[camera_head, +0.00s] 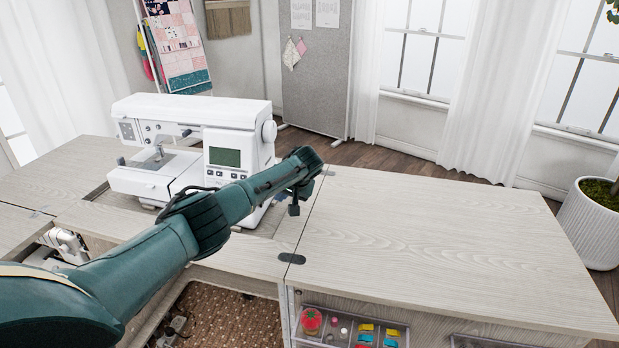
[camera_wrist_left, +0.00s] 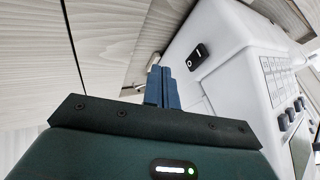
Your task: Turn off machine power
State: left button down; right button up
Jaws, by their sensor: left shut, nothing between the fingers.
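The white sewing machine (camera_head: 190,110) stands in the cabinet's opening, left of centre in the head view. My left arm reaches in front of its right end. My left gripper (camera_head: 294,208) points down beside that end, its fingers closed together and empty. In the left wrist view the machine's white side (camera_wrist_left: 228,40) fills the right. A small black power switch (camera_wrist_left: 198,57) with a pale mark is on it. My left fingertips (camera_wrist_left: 163,72) are just left of the switch and appear apart from it. The switch is hidden in the head view. My right gripper is not seen.
The pale wooden cabinet top (camera_head: 430,240) to the right is bare. A hinge (camera_head: 291,258) lies on its left edge. A clear drawer (camera_head: 345,325) with a red pincushion and small items sits below the front edge. A white planter (camera_head: 590,230) stands far right.

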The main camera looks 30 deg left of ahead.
pick_arm(q)
jog(key=d+r, duration=0.1)
jog(key=d+r+p, duration=0.1)
jog(key=d, duration=0.1)
jog(key=shift+w+d+r, duration=0.1)
jog(key=shift+w+r, duration=0.05)
jog(key=shift+r, duration=0.05)
jog(key=p+v, duration=0.1)
jog(key=v, duration=0.6)
